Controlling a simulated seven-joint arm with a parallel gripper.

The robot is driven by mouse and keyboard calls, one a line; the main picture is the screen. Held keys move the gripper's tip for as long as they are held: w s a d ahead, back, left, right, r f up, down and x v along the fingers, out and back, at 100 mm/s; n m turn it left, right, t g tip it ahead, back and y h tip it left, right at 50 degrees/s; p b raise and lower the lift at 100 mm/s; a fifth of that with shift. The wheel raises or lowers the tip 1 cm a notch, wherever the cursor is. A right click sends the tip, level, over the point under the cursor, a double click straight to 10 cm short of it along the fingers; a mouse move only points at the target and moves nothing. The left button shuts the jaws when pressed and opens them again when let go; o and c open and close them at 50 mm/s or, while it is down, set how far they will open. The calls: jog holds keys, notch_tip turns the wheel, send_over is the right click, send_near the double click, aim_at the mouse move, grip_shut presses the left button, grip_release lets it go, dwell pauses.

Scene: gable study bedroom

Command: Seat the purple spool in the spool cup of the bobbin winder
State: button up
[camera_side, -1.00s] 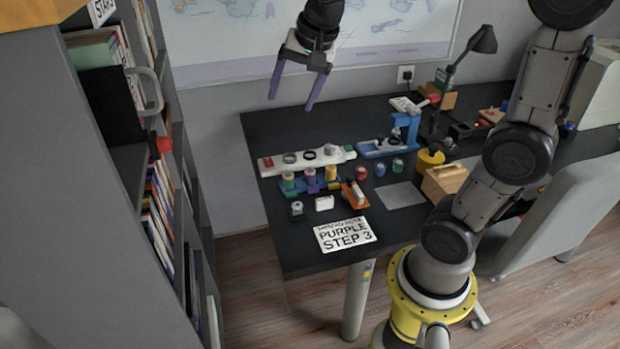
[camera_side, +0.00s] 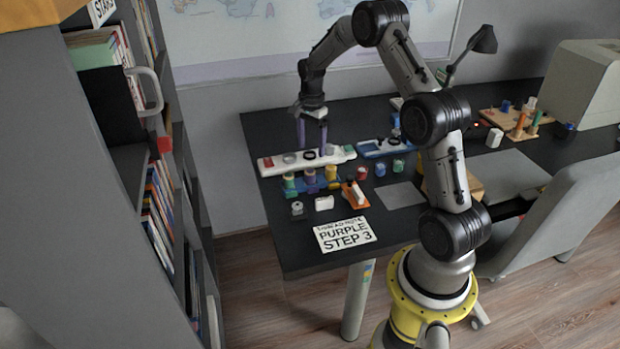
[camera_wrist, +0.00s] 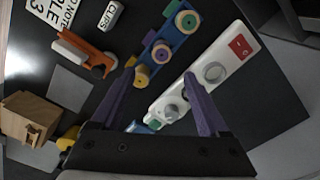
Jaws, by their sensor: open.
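The purple spool (camera_side: 311,177) stands in the middle of the blue rack (camera_side: 321,187), between a green spool (camera_side: 289,181) and a yellow spool (camera_side: 332,173). It also shows in the wrist view (camera_wrist: 161,53), with a tan top. The long white unit (camera_side: 270,164), which looks like the bobbin winder, lies behind the rack; it has a red patch and several round fittings. I cannot tell surely which is the spool cup. My gripper (camera_side: 312,149) is open and empty, pointing down above the white unit and rack. In the wrist view its purple fingers (camera_wrist: 160,76) are spread apart.
A blue device (camera_side: 372,152) stands right of the white unit. An orange tool (camera_side: 353,195), a white block (camera_side: 324,203) and small red and green spools (camera_side: 398,166) sit close by. A "PURPLE STEP 3" card (camera_side: 344,234) lies in front.

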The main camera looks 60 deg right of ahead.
aim_at(310, 171)
notch_tip(310, 171, down, 11)
jog(key=shift+w+a+r, duration=0.15)
jog(key=shift+r, duration=0.05)
grip_shut()
dwell(0.7)
